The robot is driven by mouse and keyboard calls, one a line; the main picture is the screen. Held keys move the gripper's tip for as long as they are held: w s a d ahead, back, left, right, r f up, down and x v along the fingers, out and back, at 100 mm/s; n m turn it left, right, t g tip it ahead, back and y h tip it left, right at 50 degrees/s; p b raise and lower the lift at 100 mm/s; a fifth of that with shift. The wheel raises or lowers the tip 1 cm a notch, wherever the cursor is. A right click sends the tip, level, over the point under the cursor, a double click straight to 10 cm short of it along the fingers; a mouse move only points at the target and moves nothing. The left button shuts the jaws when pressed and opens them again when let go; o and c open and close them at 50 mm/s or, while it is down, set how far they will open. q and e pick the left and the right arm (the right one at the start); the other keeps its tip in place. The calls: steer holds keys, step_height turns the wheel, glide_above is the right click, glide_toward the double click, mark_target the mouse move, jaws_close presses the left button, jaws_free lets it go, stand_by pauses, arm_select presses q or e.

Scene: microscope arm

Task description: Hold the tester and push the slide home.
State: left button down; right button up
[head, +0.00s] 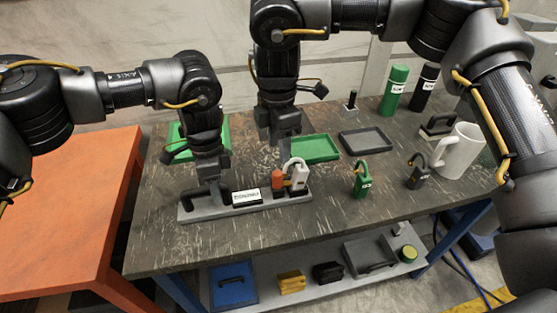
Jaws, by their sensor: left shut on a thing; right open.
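The tester (222,209) is a long grey base on the dark worktable, with a labelled block (246,198) in its middle. An orange-red piece (277,180) and a pale padlock-shaped piece (300,178) stand at its right end. I cannot tell which part is the slide. My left gripper (206,192) points down at the tester's left end and is shut on a part there, which its fingers mostly hide. My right gripper (281,135) is open, hanging behind and above the tester's right end, by the green tray.
On the worktable (340,230) are a green tray (316,149), a dark tray (366,141), a green padlock (361,184), a dark padlock (417,178), a white mug (459,152) and a green bottle (394,90). Front table space is clear. An orange table (80,200) stands left.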

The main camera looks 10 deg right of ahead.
steer(key=shift+r, duration=1.4)
arm_select(q)
steer(key=c, duration=1.2)
jaws_free()
steer(key=shift+o, duration=0.2)
